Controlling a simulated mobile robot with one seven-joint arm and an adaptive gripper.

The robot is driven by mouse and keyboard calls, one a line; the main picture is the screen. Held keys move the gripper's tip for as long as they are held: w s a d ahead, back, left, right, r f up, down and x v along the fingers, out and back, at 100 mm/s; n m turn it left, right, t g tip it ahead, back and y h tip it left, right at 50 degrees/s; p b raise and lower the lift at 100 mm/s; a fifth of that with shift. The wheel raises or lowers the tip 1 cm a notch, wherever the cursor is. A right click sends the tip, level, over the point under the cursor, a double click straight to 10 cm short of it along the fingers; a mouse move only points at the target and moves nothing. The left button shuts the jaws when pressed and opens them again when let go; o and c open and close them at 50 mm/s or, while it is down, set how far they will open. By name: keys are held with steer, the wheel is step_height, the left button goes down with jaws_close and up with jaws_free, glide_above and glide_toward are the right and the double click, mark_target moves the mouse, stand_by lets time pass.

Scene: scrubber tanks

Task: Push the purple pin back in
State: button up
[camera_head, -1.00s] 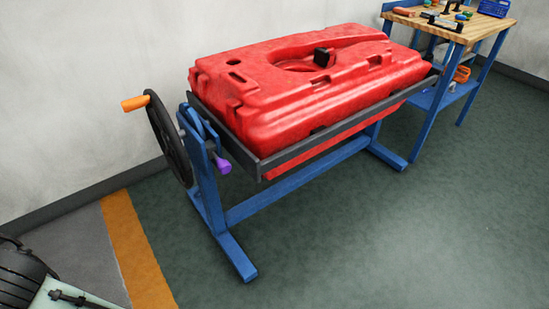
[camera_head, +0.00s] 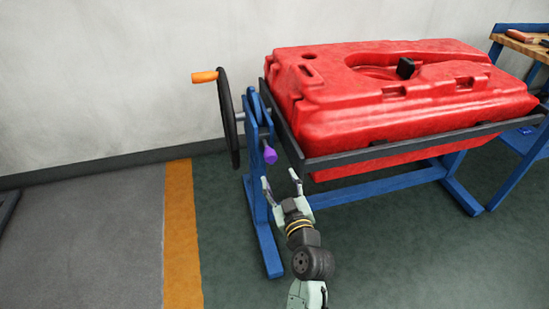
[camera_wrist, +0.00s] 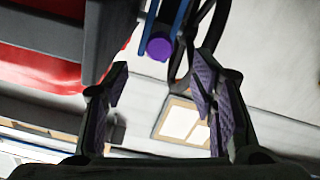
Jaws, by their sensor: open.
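The purple pin (camera_head: 269,154) sticks out from the upper part of the blue stand post (camera_head: 258,190), below the frame corner. In the wrist view the pin's round purple end (camera_wrist: 159,47) shows beyond the fingertips, between their lines. My gripper (camera_head: 282,184) is open and empty, below and just in front of the pin, apart from it. In the wrist view both fingers of my gripper (camera_wrist: 163,85) are spread, with nothing between them. How far the pin sits in its hole cannot be told.
The red tank (camera_head: 400,120) lies in a dark tilting frame (camera_head: 400,146) right of the pin. A black handwheel (camera_head: 228,120) with an orange handle (camera_head: 204,77) stands left of the post. A workbench (camera_head: 529,50) is at far right.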

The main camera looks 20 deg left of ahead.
mark_target(272, 159)
steer(key=p+x, duration=0.3)
steer(key=x, duration=0.7)
steer(key=shift+w+a+r, duration=0.15)
steer(key=shift+w, duration=0.05)
jaws_close()
stand_by(0.3)
